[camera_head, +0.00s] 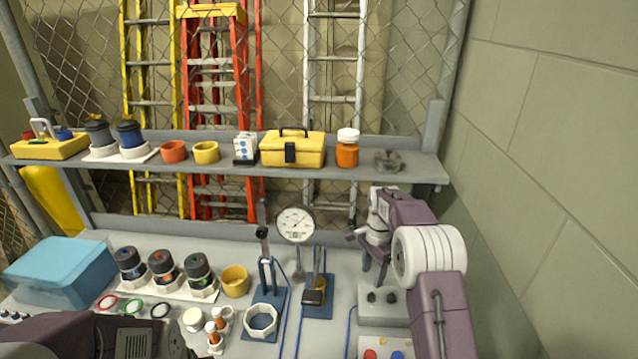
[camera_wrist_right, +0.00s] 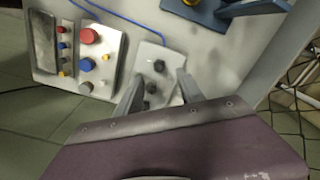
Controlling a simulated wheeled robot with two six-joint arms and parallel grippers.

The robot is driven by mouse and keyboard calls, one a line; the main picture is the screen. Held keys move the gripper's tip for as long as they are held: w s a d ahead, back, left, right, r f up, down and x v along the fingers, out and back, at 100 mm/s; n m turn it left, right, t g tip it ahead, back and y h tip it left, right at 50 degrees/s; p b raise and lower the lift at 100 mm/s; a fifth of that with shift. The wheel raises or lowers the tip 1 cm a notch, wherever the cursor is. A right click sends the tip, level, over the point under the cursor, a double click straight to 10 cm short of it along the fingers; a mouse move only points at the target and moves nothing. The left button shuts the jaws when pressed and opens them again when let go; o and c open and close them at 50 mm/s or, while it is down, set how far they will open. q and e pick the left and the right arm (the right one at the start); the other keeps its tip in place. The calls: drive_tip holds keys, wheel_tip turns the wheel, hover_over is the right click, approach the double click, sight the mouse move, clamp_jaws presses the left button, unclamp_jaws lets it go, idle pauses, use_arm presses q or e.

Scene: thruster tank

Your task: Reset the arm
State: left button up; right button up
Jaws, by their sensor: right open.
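My right arm comes in from the lower right in the head view. Its gripper (camera_head: 368,250) hangs above the back right of the workbench. In the right wrist view my right gripper (camera_wrist_right: 160,78) is open, with its two fingers apart and nothing held between them. Past the fingertips is a light grey box (camera_wrist_right: 150,55) with dark knobs, which also shows below the gripper in the head view (camera_head: 382,312). A dark link of my left arm (camera_head: 90,337) shows at the lower left. My left gripper does not show.
A gauge (camera_head: 295,224) and blue-based stands (camera_head: 317,302) are left of the right gripper. A shelf (camera_head: 420,168) with a yellow toolbox (camera_head: 292,150) and an orange bottle (camera_head: 347,150) runs behind. A block wall (camera_head: 560,150) is close on the right. Several jars and a blue bin (camera_head: 62,268) fill the left.

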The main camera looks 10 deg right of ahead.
wheel_tip(320, 180, up, 6)
drive_tip(key=a+f, duration=0.1)
drive_tip(key=a, duration=0.1)
drive_tip(key=s+a+r+n, duration=0.2)
drive_tip(key=s+a+n, duration=0.15)
drive_tip(key=s, duration=0.65)
drive_tip(key=s+a+f+n, duration=0.1)
drive_tip(key=s+f+n, duration=0.3)
drive_tip(key=s, duration=0.3)
drive_tip(key=s+f+n+t, duration=0.1)
drive_tip(key=s+f+n, duration=0.3)
drive_tip(key=s+n, duration=0.3)
drive_tip(key=shift+s+a, duration=0.35)
drive_tip(key=shift+s, duration=0.05)
drive_tip(key=shift+s+r, duration=0.1)
drive_tip(key=shift+o, duration=0.4)
